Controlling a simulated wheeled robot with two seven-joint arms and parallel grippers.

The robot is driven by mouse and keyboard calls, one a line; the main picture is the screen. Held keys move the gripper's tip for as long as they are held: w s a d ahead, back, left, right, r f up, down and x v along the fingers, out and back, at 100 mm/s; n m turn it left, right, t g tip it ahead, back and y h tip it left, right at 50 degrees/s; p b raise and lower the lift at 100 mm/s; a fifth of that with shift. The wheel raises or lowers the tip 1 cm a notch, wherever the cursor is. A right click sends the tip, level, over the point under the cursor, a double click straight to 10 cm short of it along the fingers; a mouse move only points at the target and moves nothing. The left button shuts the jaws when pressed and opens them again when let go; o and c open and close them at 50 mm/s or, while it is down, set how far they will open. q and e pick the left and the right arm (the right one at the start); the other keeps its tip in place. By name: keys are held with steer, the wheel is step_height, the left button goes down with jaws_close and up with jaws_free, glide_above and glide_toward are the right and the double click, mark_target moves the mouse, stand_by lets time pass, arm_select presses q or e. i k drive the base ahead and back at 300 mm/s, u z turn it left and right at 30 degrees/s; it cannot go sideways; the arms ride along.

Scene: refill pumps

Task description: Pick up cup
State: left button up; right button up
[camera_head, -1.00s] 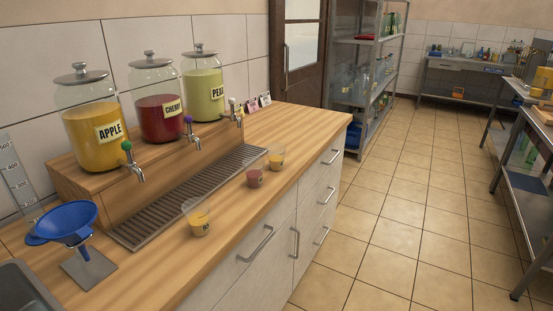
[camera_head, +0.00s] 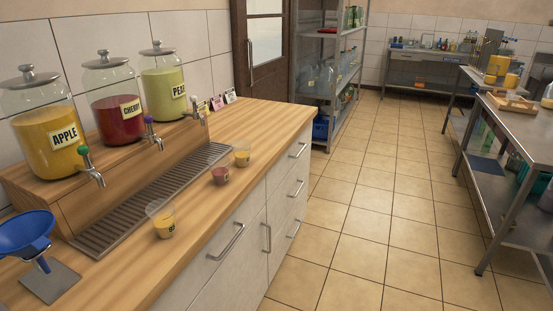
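Three small clear cups stand on the wooden counter in front of the drip grate. The nearest cup (camera_head: 163,222) holds yellow-orange liquid and looks tilted or flared in this view. A cup with dark red liquid (camera_head: 220,176) stands behind it. A third cup with yellow-orange liquid (camera_head: 242,157) is farthest along the counter. Neither of my grippers is in view.
Jars of apple (camera_head: 50,140), cherry (camera_head: 117,116) and pear (camera_head: 168,95) with taps stand on a wooden step above the drip grate (camera_head: 150,205). A blue funnel (camera_head: 27,233) on a stand is at left. Metal tables (camera_head: 520,118) stand at right. The tiled floor between is clear.

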mark_target(242, 154)
steer(key=z, duration=1.15)
steer(key=i, duration=3)
steer(key=u, duration=2.95)
